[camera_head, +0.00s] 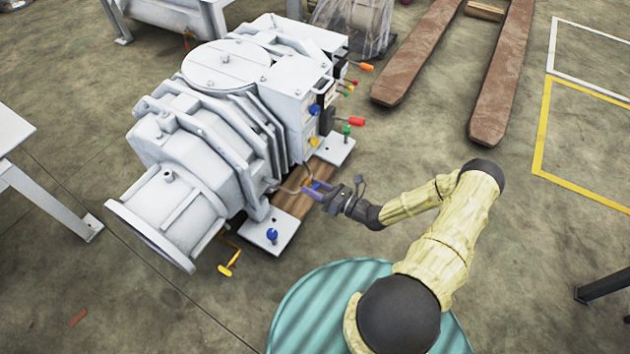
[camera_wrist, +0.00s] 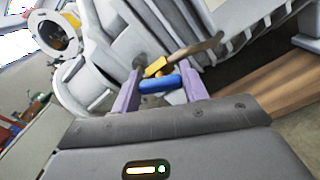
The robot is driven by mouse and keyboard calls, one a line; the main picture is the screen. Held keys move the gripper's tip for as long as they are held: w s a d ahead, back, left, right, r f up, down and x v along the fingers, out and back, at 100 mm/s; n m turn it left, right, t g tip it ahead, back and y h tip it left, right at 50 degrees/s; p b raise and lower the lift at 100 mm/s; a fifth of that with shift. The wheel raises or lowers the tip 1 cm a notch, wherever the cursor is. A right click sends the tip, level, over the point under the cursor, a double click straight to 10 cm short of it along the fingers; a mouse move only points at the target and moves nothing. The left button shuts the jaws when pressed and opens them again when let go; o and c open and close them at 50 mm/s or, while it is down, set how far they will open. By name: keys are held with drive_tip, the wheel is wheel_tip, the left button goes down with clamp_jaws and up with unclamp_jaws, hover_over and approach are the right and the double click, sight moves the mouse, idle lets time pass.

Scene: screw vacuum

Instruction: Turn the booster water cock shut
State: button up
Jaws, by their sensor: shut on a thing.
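The large grey-white screw vacuum machine (camera_head: 215,130) stands on the floor left of centre. My gripper (camera_head: 317,188) is low at the machine's right side, above a brown board. In the wrist view my two purple fingers (camera_wrist: 162,88) are shut on a blue cock handle (camera_wrist: 160,84), which lies crosswise between them. A yellow piece (camera_wrist: 155,67) sits just beyond the handle, and a brown pipe or lever (camera_wrist: 192,55) runs up to the right from it. In the head view the handle is small and partly hidden by the fingers, so its exact angle cannot be told.
A red knob (camera_head: 356,121), a green knob (camera_head: 347,129) and an orange handle (camera_head: 366,68) stick out nearby. A blue knob (camera_head: 271,234) stands on a foot plate, with a yellow handle (camera_head: 229,268) below. Pallet-truck forks (camera_head: 500,75) lie at upper right.

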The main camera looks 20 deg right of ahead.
drive_tip(key=m+p, duration=0.2)
drive_tip(key=shift+r+m, duration=0.15)
drive_tip(key=shift+m, duration=0.25)
drive_tip(key=m+p, duration=0.1)
drive_tip(key=m, duration=0.2)
drive_tip(key=shift+d+m, duration=0.1)
drive_tip(key=shift+m, duration=0.2)
drive_tip(key=m, duration=0.2)
drive_tip(key=m+p, duration=0.1)
drive_tip(key=m, duration=0.3)
drive_tip(key=shift+f, duration=0.25)
drive_tip(key=o, duration=1)
drive_tip(key=p+v, duration=0.3)
drive_tip(key=v, duration=1.4)
drive_tip(key=shift+s+d+r+p, duration=0.1)
drive_tip(key=shift+d+p, duration=0.05)
drive_tip(key=shift+p, duration=0.25)
